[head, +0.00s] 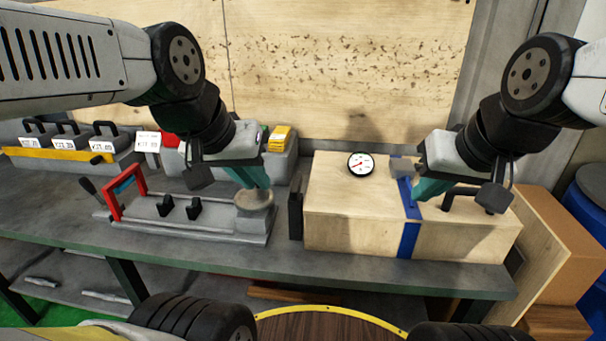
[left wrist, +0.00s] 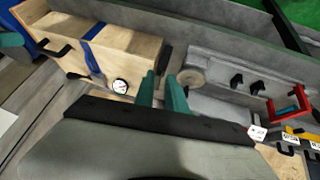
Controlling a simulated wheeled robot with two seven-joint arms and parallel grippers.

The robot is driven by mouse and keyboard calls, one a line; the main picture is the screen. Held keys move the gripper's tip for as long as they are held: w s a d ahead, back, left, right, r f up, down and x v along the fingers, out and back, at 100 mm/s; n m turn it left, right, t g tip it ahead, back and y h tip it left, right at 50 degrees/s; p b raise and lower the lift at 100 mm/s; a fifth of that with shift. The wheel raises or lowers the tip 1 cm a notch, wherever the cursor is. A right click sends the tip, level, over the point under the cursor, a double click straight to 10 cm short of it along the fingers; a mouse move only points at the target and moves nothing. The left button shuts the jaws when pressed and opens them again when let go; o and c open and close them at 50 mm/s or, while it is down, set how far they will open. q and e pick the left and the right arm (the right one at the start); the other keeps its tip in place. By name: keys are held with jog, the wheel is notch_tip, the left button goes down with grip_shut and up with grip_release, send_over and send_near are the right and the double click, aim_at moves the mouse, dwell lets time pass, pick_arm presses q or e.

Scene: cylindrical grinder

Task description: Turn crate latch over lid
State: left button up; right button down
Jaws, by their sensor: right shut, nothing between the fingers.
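The wooden crate (head: 345,232) stands on the bench at the right, with its pale lid (head: 330,185) down. My right gripper (head: 420,190) is shut and empty beside the strap, over the lid. My left gripper (head: 256,185) is open, above a round grey-beige knob (head: 255,200); its teal fingers show apart in the left wrist view (left wrist: 162,95).
A dial gauge (head: 361,164) lies on the lid, and a black handle (head: 470,200) is at its right. A grey fixture with a red handle (head: 125,193) stands left of the crate. Labelled bins (head: 70,140) and a yellow bar line the back left. A cardboard box (head: 565,245) stands at right.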

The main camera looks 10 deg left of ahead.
pick_arm(q)
jog(key=o, duration=0.4)
jog(key=w+g, duration=0.1)
jog(key=w, duration=0.2)
jog(key=w+g, duration=0.1)
jog(key=w, duration=0.3)
jog(key=w+f+g, duration=0.1)
jog(key=w, duration=0.2)
jog(key=shift+w+d+h, duration=0.3)
jog(key=shift+w+d, duration=0.05)
jog(key=shift+d, duration=0.05)
jog(key=shift+o, duration=0.2)
jog(key=g+y, duration=0.2)
jog(key=g, duration=0.1)
send_over(296, 183)
jog(key=f, duration=0.5)
jog(key=s+f, duration=0.1)
jog(key=f, duration=0.1)
jog(key=shift+a+f, duration=0.1)
jog(key=shift+f, duration=0.1)
jog(key=shift+w+f+y, duration=0.4)
jog(key=shift+f, duration=0.1)
notch_tip(296, 183, down, 8)
jog(key=shift+r, duration=0.25)
grip_shut()
